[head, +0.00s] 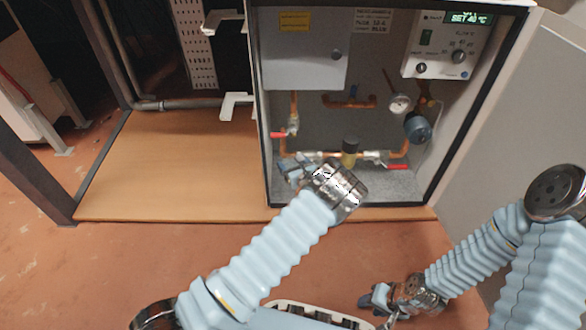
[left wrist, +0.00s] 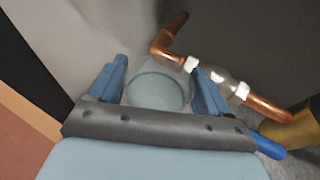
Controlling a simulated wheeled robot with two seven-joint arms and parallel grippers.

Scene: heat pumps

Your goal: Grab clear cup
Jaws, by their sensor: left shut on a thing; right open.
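The clear cup (left wrist: 158,91) shows in the left wrist view, see-through with a round rim, between the two blue fingers of my left gripper (left wrist: 160,84). The gripper is shut on it. In the head view my left gripper (head: 291,168) is inside the open cabinet, low at its left side, near the copper pipes. The cup is too small and covered to make out clearly there. My right gripper (head: 376,303) is low in the head view, in front of the cabinet, open and away from the cup.
The open cabinet (head: 435,190) holds copper pipes (head: 325,154), red-handled valves, a gauge (head: 399,104) and a control panel (head: 448,42). In the left wrist view a copper pipe (left wrist: 267,104) runs close to the right finger. The wooden board (head: 170,165) left of the cabinet is clear.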

